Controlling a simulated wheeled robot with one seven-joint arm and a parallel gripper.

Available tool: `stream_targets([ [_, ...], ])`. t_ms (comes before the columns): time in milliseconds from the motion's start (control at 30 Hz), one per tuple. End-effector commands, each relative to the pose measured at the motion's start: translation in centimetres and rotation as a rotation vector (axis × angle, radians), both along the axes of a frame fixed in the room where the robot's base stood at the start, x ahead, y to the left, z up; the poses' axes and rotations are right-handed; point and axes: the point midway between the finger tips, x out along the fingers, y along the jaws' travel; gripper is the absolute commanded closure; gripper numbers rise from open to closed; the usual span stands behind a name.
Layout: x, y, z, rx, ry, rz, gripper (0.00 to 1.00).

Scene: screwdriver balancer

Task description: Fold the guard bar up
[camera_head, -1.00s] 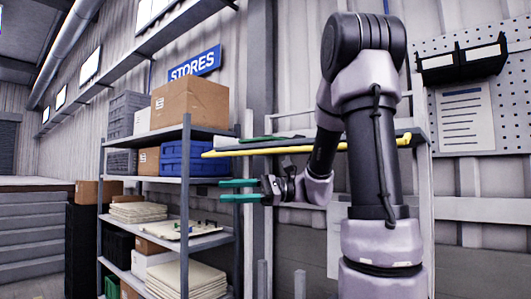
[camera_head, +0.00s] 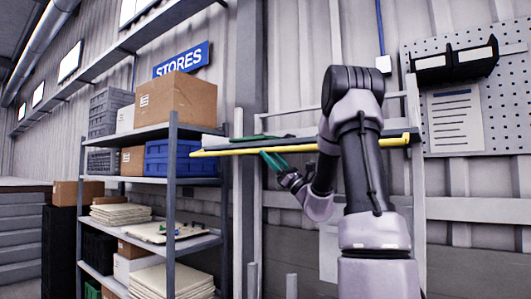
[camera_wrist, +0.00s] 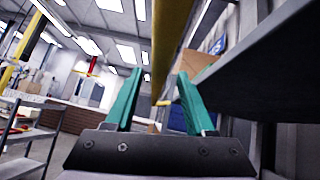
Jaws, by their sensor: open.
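The guard bar (camera_head: 235,151) is a long yellow bar lying level along the front of a grey shelf (camera_head: 300,136) on the wall. In the wrist view the bar (camera_wrist: 172,38) runs from the top edge down to between my green fingers. My gripper (camera_head: 266,155) is open, tilted up and to the left, with its fingertips at the bar's height in the head view. In the wrist view my gripper (camera_wrist: 159,76) has one finger on each side of the bar. I cannot tell whether either finger touches it. My arm hides part of the bar's right half.
A storage rack (camera_head: 171,205) with a cardboard box (camera_head: 176,98) and blue crate (camera_head: 168,158) stands left of the wall shelf. A pegboard (camera_head: 492,80) hangs at the right. The wrist view shows the dark shelf underside (camera_wrist: 265,85) close on the right.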

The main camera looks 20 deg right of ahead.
Motion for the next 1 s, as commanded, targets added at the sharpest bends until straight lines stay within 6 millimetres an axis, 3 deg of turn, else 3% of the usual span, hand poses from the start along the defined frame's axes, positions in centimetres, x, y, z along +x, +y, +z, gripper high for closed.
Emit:
stream_targets([
  [200,1.2,1.1,1.5,-0.002,-0.001,0.001,0.45],
  [533,1.4,1.3,1.8,-0.001,0.001,0.001,0.45],
  [667,1.4,1.3,1.8,-0.001,0.001,0.001,0.95],
  [700,1.4,1.3,1.8,-0.001,0.001,0.001,1.00],
  [1000,1.4,1.3,1.7,-0.002,0.001,0.000,1.00],
])
